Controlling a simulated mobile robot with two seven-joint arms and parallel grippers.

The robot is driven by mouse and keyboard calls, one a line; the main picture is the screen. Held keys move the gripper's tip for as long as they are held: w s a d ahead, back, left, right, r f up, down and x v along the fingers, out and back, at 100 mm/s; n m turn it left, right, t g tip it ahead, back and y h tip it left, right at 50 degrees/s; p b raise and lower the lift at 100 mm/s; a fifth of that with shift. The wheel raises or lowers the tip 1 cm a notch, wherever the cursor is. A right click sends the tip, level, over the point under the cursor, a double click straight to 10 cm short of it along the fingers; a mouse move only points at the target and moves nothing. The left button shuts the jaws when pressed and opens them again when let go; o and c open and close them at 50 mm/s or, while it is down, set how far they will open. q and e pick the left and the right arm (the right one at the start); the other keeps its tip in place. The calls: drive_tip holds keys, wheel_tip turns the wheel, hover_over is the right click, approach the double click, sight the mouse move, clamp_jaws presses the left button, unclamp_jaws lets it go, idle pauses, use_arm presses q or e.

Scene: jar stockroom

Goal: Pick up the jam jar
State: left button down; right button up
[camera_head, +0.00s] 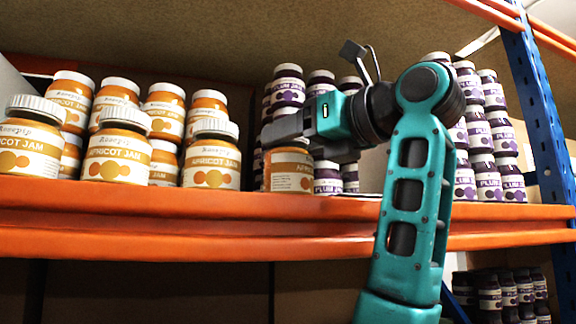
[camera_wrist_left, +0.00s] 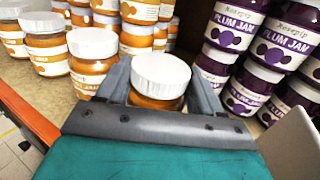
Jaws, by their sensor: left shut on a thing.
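The apricot jam jar (camera_head: 290,172) is at the front of the orange-edged shelf, at the right end of the apricot row. Its label is orange and cream, and its top is hidden by my gripper in the head view. My left gripper (camera_head: 283,130) is shut on this jar from above and the side. In the left wrist view the jar's white lid (camera_wrist_left: 160,74) sits between the two fingers of the left gripper (camera_wrist_left: 160,92). The jar looks upright, at shelf level. Whether its base touches the shelf cannot be told. My right gripper is not in view.
Several apricot jam jars (camera_head: 116,158) stand to the left, some stacked; the nearest (camera_head: 212,163) is a small gap away. Stacked plum jam jars (camera_head: 327,177) stand close behind and right. The orange shelf beam (camera_head: 190,222) runs along the front. A blue upright (camera_head: 535,100) is at right.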

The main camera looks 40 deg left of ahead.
use_arm(q)
drive_tip(key=shift+r, duration=0.15)
drive_tip(key=shift+r, duration=4.9)
